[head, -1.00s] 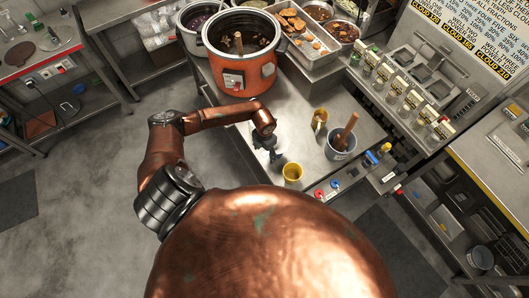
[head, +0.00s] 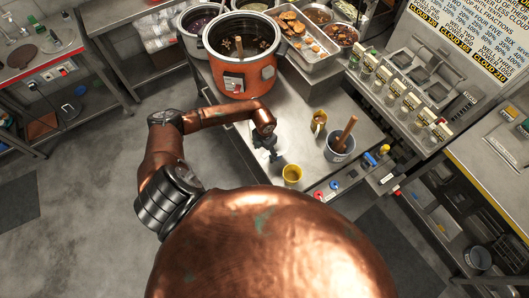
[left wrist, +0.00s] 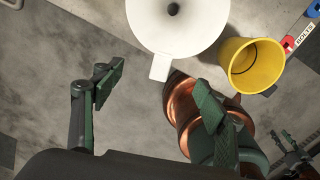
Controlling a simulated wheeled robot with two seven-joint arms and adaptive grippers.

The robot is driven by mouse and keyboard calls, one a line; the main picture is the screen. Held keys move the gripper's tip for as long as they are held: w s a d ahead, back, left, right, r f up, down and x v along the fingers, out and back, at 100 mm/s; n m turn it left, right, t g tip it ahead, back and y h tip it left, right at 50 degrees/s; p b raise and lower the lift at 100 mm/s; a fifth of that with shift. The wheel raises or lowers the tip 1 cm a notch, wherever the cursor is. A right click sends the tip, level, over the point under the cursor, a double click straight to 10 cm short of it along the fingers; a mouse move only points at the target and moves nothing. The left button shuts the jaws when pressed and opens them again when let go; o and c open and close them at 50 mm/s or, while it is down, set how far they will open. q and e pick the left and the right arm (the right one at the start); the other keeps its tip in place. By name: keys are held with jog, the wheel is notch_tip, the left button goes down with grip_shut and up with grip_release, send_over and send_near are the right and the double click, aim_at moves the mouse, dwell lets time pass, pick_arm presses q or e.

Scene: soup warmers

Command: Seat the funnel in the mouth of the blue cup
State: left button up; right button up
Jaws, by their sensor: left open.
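The white funnel (left wrist: 178,22) shows from above in the left wrist view, with a dark hole in its middle and a flat tab on its rim. The top edge of that view cuts it off. In the head view my left gripper (head: 271,150) hangs over the steel counter, largely covering the white funnel. In the left wrist view the left gripper's fingers (left wrist: 158,95) are wide apart with nothing between them, the funnel lying beyond them. I cannot make out a clearly blue cup. A dark green jointed part at the lower right seems to be my right gripper (left wrist: 292,153); its jaws are unclear.
A grey-blue container (head: 340,148) holds a wooden handle. An orange soup warmer (head: 245,78) stands behind. Bare counter (head: 300,95) lies between.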

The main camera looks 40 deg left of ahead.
pick_arm(q)
notch_tip(320, 180, up, 6)
jog(key=p, duration=0.4)
jog(key=shift+r, duration=0.25)
dwell(0.5)
dwell(0.5)
